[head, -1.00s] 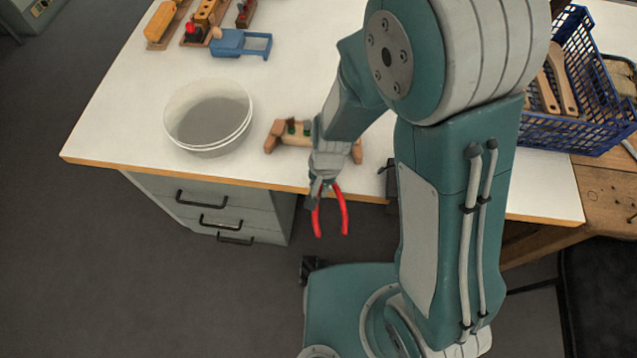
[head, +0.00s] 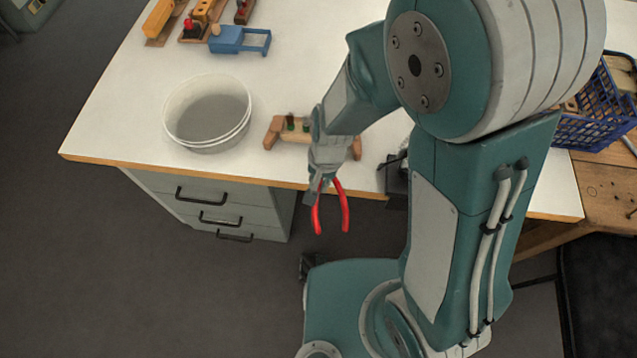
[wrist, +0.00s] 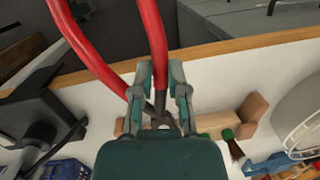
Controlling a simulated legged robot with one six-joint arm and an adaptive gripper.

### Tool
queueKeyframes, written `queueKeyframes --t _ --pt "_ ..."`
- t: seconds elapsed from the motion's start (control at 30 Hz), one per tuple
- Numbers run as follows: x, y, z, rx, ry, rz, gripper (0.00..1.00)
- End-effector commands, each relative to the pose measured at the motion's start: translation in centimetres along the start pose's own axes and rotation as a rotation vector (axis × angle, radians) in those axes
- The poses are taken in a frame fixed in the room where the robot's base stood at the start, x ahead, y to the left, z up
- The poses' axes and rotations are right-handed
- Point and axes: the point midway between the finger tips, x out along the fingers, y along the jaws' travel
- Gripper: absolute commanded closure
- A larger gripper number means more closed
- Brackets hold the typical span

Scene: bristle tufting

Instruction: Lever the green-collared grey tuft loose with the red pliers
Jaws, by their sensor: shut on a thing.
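The red pliers (head: 331,208) hang in my gripper (head: 320,178) at the bench's front edge in the head view, handles pointing down. In the wrist view, the fingers of my gripper (wrist: 160,90) are closed around the pliers near their pivot, and the red handles (wrist: 156,38) run up and away. A wooden stand (head: 272,132) lies on the bench just behind my gripper, partly hidden by it. Green collars (head: 290,123) show on it. In the wrist view a green-collared tuft (wrist: 235,149) with dark bristles stands at the stand (wrist: 254,107). The plier jaws are largely hidden.
A white bucket (head: 168,126) stands left of the stand. A blue tool (head: 228,40) and wooden tools (head: 203,18) lie at the back left. A blue crate (head: 590,128) is at the right. The white bench (head: 110,130) is clear left of the bucket.

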Motion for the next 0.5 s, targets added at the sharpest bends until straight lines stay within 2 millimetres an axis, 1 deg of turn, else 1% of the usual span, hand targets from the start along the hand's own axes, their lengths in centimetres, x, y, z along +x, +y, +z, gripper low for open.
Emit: queueKeyframes --t 0.5 --pt "-2.7 -0.3 0.3 0.000 0.002 -0.001 1.00"
